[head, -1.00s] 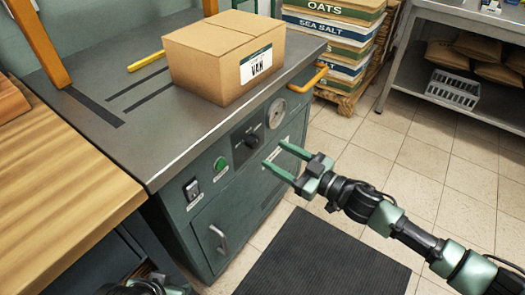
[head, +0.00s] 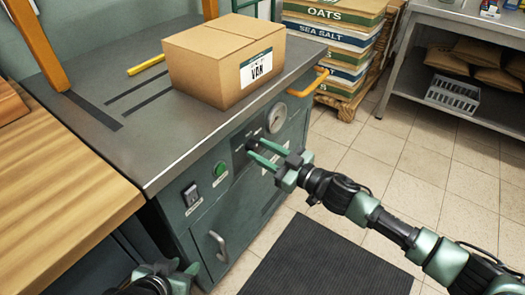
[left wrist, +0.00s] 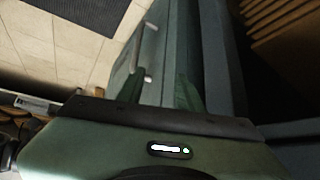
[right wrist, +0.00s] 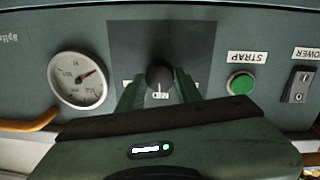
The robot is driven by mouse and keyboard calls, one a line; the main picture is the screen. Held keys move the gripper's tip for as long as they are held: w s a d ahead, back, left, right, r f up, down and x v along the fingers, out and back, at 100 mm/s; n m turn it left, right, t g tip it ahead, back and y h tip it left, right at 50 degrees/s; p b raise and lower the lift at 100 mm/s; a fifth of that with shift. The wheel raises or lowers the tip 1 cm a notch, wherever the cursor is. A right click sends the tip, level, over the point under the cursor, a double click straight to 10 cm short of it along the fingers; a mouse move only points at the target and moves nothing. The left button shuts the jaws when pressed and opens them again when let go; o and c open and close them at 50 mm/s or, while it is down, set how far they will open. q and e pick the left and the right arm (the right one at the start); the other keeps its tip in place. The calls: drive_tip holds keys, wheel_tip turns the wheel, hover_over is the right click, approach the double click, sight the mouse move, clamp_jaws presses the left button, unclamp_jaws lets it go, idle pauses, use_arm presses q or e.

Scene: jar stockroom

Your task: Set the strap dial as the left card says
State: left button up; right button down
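The strap dial (right wrist: 159,78) is a round black knob on a dark plate on the green machine's front. In the right wrist view my right gripper (right wrist: 158,88) has a finger on each side of it, open, with small gaps showing. White labels around the knob are partly covered, so I cannot read its setting. In the head view my right gripper (head: 262,150) is at the panel, partly hiding the dial. My left gripper (left wrist: 160,92) is open and empty, low by the machine's door. I cannot make out a left card; the carton's label (head: 256,68) reads VAN.
A carton (head: 205,75) stands on the metal machine top. Beside the dial are a pressure gauge (right wrist: 78,80), a green STRAP button (right wrist: 240,83) and a power switch (right wrist: 299,85). An orange handle (head: 308,82) sticks out at the corner. The tiled floor at right is clear.

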drive_tip(key=shift+n+p, duration=0.7)
drive_tip(key=shift+n, duration=3.8)
drive_tip(key=n, duration=0.2)
drive_tip(key=shift+f+n, duration=0.1)
drive_tip(key=shift+n, duration=0.2)
use_arm(q)
drive_tip(key=s+a+f+g, duration=0.2)
drive_tip(key=s+g, duration=0.1)
drive_tip(key=s, duration=0.3)
drive_tip(key=shift+s+f+y, duration=0.15)
drive_tip(key=shift+y, duration=0.25)
use_arm(e)
drive_tip(key=shift+n+y, duration=0.3)
drive_tip(key=shift+n, duration=0.1)
